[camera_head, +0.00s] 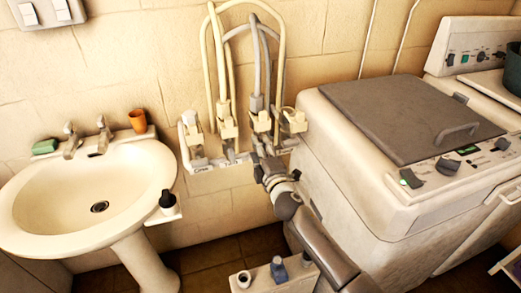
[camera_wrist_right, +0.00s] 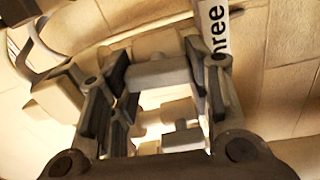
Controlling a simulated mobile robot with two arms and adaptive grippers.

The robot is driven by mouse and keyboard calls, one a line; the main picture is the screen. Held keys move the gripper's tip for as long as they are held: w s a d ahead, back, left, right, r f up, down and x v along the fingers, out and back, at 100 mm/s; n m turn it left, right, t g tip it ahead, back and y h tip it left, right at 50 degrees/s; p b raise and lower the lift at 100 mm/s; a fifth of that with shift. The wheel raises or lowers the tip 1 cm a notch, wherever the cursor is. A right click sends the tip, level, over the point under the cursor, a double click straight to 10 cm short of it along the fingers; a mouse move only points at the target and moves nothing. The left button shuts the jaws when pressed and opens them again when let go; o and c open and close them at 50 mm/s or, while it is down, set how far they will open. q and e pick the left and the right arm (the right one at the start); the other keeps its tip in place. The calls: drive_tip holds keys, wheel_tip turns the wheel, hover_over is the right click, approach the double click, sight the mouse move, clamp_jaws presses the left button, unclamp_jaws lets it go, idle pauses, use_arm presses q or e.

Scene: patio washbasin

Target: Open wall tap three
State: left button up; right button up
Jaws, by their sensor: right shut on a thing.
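A row of wall taps hangs on a rail (camera_head: 215,163) between the basin and the washing machine, with hoses looping up from them. Wall tap three (camera_head: 262,123) is the third from the left, with a grey hose end above it. My right gripper (camera_head: 264,158) reaches up from below and is shut on this tap; its fingers hide the gripped part. In the right wrist view my right gripper (camera_wrist_right: 157,85) has pale tap parts between its fingers. A label reading "three" (camera_wrist_right: 216,35) is beside the right finger. My left gripper is not in view.
A washing machine (camera_head: 350,170) with a grey lid stands close to the right of my right arm. A washbasin (camera_head: 50,210) is at the left, with an orange cup (camera_head: 138,120) and green soap (camera_head: 45,146). A narrow caddy (camera_head: 262,275) with bottles stands below.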

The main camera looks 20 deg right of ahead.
drive_tip(key=shift+n, duration=0.6)
drive_tip(key=o, duration=1)
drive_tip(key=shift+f, duration=0.1)
drive_tip(key=s, duration=1.2)
drive_tip(key=shift+d, duration=0.2)
